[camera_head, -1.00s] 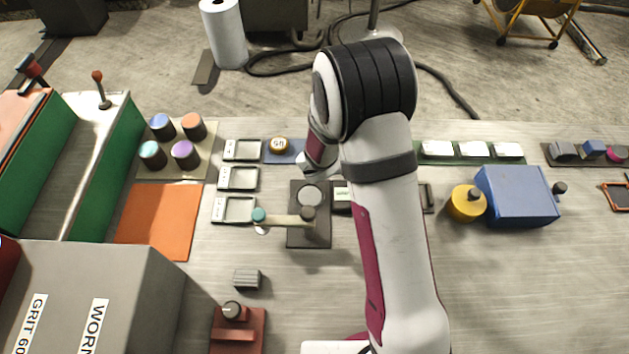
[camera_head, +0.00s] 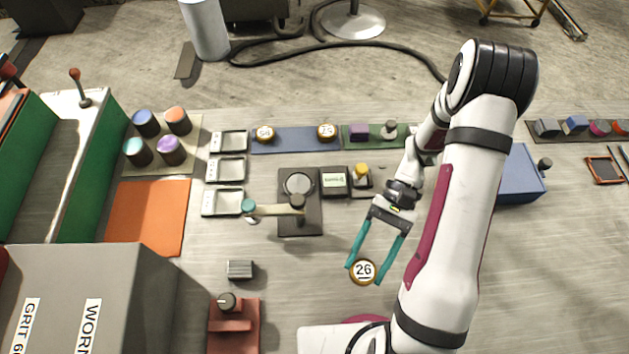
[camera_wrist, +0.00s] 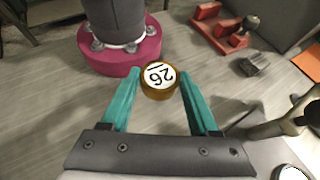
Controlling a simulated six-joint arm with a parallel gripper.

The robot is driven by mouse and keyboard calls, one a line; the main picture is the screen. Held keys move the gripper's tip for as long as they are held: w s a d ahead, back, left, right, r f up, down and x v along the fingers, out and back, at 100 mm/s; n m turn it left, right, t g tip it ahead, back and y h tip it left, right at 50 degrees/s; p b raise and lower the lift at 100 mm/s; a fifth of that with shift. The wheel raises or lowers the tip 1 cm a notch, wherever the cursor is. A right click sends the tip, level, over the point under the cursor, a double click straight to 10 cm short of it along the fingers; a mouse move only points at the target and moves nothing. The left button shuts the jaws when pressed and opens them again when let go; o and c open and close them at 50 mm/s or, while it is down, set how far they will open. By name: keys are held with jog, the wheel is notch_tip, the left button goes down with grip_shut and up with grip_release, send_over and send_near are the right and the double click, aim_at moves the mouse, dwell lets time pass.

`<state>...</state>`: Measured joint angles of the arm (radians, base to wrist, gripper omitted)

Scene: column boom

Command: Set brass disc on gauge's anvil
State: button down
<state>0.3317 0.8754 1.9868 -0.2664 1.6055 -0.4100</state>
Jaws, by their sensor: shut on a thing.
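The brass disc (camera_head: 363,271) has a white face marked 26. It sits between the teal fingertips of my gripper (camera_head: 364,274), which is shut on it. The wrist view also shows the disc (camera_wrist: 159,80) between both fingers, its face visible. The gauge (camera_head: 299,225) has a dark base at the middle of the bench, up and left of my gripper. Its round grey anvil (camera_head: 299,184) is bare. A pale arm with a teal knob (camera_head: 249,206) lies across the base below the anvil. A small display (camera_head: 334,180) stands beside it.
Two more brass discs (camera_head: 265,133) (camera_head: 326,131) sit on a blue mat (camera_head: 295,140) behind the gauge. Three grey trays (camera_head: 222,202) stand left of it. A small grey block (camera_head: 240,269) and a red fixture (camera_head: 233,325) lie front left. Bench between gauge and disc looks clear.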

jog(key=w+r+m+t+y, duration=0.2)
jog(key=w+r+m+t, duration=0.1)
jog(key=w+m+t, duration=0.55)
jog(key=w+r+m+t+y, duration=0.2)
jog(key=w+r+m+t, duration=0.1)
jog(key=w+m+t, duration=0.55)
send_over(305, 187)
jog(key=shift+m, duration=0.3)
notch_tip(305, 187, down, 7)
notch_tip(305, 187, down, 4)
jog(key=shift+w+a+f, duration=0.1)
jog(key=shift+a, duration=0.05)
jog(key=shift+c, duration=0.7)
grip_release()
